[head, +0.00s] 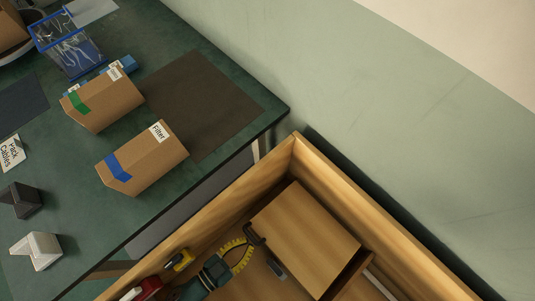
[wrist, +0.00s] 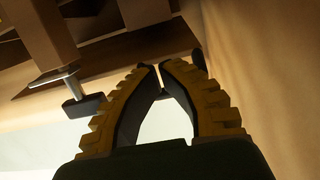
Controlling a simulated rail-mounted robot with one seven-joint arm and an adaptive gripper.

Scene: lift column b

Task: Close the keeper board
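A flat wooden board (head: 305,238) lies inside the wooden box, probably the keeper board; its right edge is raised over a darker recess. A black loop-like handle (head: 254,234) is at its left edge. My gripper (head: 248,246), with yellow ridged fingers, is inside the box close to the handle; contact cannot be told. A dark knob on a metal rod (wrist: 85,104) is left of the fingers. Wooden parts (wrist: 110,50) fill the space beyond the tips.
The box's wooden wall (head: 385,222) runs close along the right of the board. A green table (head: 70,215) stands left, with two cardboard boxes, one labelled Filter (head: 143,160), and a wire basket (head: 70,45). A pale green wall (head: 400,110) is behind the box.

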